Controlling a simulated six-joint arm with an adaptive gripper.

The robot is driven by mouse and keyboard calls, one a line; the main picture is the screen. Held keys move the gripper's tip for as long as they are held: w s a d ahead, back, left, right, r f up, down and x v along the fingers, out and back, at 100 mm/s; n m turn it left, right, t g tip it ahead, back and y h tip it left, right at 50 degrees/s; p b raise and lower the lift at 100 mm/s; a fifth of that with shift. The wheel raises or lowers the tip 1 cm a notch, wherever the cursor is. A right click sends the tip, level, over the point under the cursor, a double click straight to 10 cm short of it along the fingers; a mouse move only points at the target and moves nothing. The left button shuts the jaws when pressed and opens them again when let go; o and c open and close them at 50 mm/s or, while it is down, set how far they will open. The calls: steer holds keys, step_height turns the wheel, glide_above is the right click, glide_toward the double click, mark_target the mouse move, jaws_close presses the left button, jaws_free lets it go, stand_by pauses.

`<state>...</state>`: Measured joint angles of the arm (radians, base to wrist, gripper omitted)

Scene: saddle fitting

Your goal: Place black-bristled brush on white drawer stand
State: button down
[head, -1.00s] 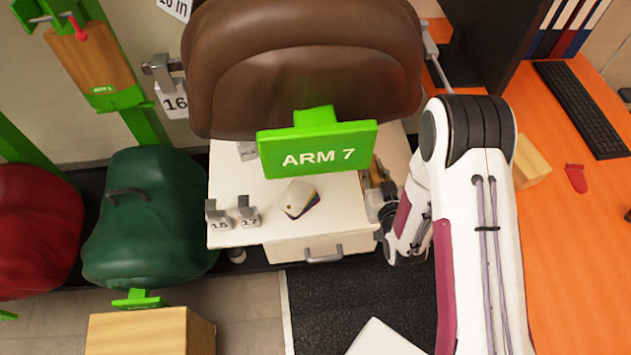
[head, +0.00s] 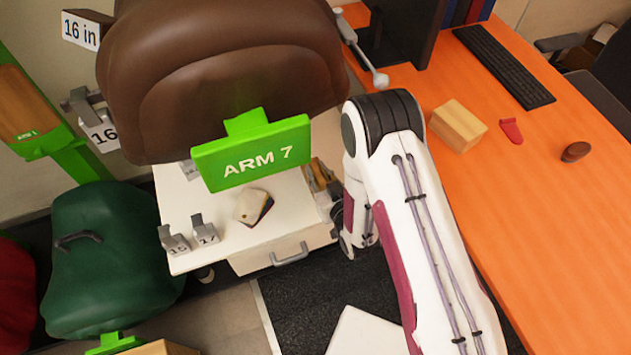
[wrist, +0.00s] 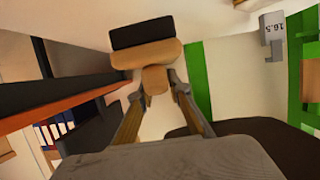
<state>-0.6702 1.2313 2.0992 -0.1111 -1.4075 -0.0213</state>
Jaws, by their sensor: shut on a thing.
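In the wrist view my gripper (wrist: 158,92) is shut on the brush (wrist: 147,54). The brush has a tan wooden body and a black bristle strip on the side away from my gripper. The white drawer stand (head: 222,248) is left of centre in the head view, with a drawer and grey handle at its front. My arm comes down along the stand's right side. My gripper is not clearly visible in the head view; tan and brown pieces show at the stand's right edge, but I cannot tell what they are.
An orange desk (head: 540,220) is at right, with a wooden block (head: 458,125).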

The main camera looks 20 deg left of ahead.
steer(key=shift+f, duration=0.7)
steer(key=shift+f, duration=0.1)
steer(key=shift+f, duration=2)
steer(key=shift+f, duration=0.1)
steer(key=c, duration=1.9)
jaws_free()
steer(key=v, duration=1.2)
